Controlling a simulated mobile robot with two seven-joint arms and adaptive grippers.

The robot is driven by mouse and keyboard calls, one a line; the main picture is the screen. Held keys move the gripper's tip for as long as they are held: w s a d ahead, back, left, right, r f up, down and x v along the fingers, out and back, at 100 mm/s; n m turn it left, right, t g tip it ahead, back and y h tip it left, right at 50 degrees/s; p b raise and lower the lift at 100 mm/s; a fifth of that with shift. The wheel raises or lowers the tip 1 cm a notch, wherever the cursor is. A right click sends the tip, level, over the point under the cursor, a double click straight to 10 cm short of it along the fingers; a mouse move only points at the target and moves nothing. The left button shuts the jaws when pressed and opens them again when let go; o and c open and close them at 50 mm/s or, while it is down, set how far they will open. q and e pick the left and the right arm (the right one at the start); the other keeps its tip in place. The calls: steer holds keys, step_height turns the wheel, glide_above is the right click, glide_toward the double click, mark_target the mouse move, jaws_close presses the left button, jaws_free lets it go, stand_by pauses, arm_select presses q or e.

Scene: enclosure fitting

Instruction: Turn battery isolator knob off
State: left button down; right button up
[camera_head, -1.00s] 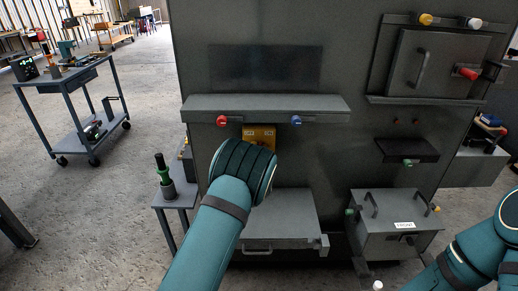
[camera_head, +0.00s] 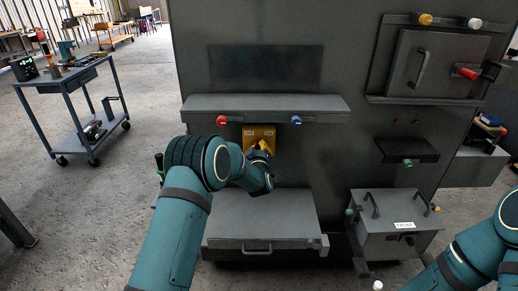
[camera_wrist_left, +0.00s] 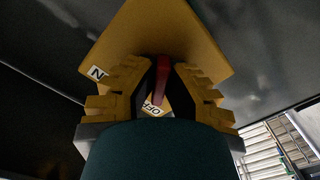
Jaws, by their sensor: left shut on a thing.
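The battery isolator's yellow plate (camera_head: 259,131) is on the dark enclosure wall, under a grey ledge. In the left wrist view the plate (camera_wrist_left: 165,30) looks turned like a diamond. A label ending in "N" shows at its left and an "OFF" label lower down. My left gripper (camera_head: 262,147) is at the plate. In the left wrist view its stepped yellow fingers (camera_wrist_left: 160,92) are shut on the red knob (camera_wrist_left: 161,70), one on each side. The knob's lower part and its exact angle are partly hidden. My right gripper is out of view; only part of that arm shows.
The grey ledge (camera_head: 325,103) with a red knob (camera_head: 221,120) and a blue knob (camera_head: 296,120) juts out above the plate. A grey box (camera_head: 265,222) is below my left arm. A box marked "FRONT" (camera_head: 393,222) stands to the right.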

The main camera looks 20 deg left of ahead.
arm_select(q)
steer(key=shift+r+n, duration=0.1)
steer(key=shift+n, duration=0.6)
steer(key=c, duration=1)
jaws_free()
steer(key=shift+c, duration=0.2)
steer(key=v, duration=1.2)
